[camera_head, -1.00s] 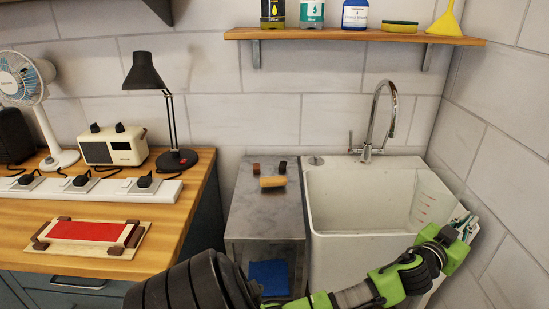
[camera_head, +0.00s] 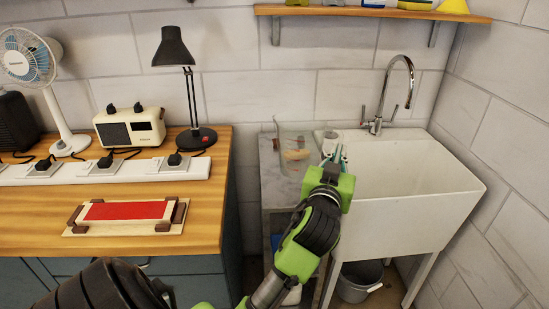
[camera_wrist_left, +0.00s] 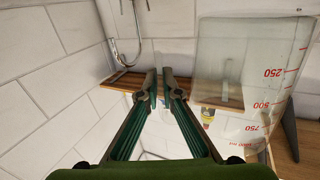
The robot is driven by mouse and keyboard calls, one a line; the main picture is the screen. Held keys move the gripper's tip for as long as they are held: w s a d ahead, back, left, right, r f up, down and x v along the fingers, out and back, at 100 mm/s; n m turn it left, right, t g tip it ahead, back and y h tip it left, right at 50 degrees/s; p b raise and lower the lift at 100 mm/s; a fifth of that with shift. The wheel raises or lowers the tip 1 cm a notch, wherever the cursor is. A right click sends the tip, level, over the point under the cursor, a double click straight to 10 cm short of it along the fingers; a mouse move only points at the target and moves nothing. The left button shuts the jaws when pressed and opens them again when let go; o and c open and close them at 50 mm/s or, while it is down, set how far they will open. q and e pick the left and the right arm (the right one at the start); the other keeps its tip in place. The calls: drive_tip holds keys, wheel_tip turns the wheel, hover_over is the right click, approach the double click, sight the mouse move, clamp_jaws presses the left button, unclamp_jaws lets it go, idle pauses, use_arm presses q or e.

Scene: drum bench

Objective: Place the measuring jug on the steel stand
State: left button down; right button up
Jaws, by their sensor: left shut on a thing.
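The clear measuring jug (camera_head: 292,138), with red volume marks, is held over the steel stand (camera_head: 276,188) beside the sink. In the head view I cannot tell whether its base touches the stand. The jug also shows large in the left wrist view (camera_wrist_left: 238,75), right of the fingers. My left gripper (camera_head: 338,160) is shut on the jug's handle side, at the jug's right. In the wrist view, the left gripper's fingertips (camera_wrist_left: 159,80) are close together; the handle between them is hard to make out. My right gripper is not in view.
Small items, one yellowish (camera_head: 297,155), lie on the stand behind the clear jug. The white sink (camera_head: 430,210) with a tall tap (camera_head: 375,125) adjoins on the right. The wooden counter (camera_head: 225,190) with a black lamp (camera_head: 174,50) is left. A wall shelf (camera_head: 370,12) hangs above.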

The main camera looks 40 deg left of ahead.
use_arm(q)
drive_tip(key=shift+w+a+f, duration=1.6)
drive_tip(key=shift+w+f, duration=0.1)
drive_tip(key=shift+f, duration=0.45)
drive_tip(key=shift+w+a+f, duration=1.55)
drive_tip(key=shift+w+f, duration=0.15)
drive_tip(key=shift+f, duration=0.5)
drive_tip(key=shift+w+a+f, duration=1.6)
drive_tip(key=shift+w+f, duration=0.1)
drive_tip(key=shift+f, duration=0.45)
drive_tip(key=shift+f, duration=0.15)
drive_tip(key=c, duration=2.2)
unclamp_jaws()
drive_tip(key=shift+c, duration=0.2)
drive_tip(key=shift+s+r, duration=0.1)
drive_tip(key=shift+r, duration=0.1)
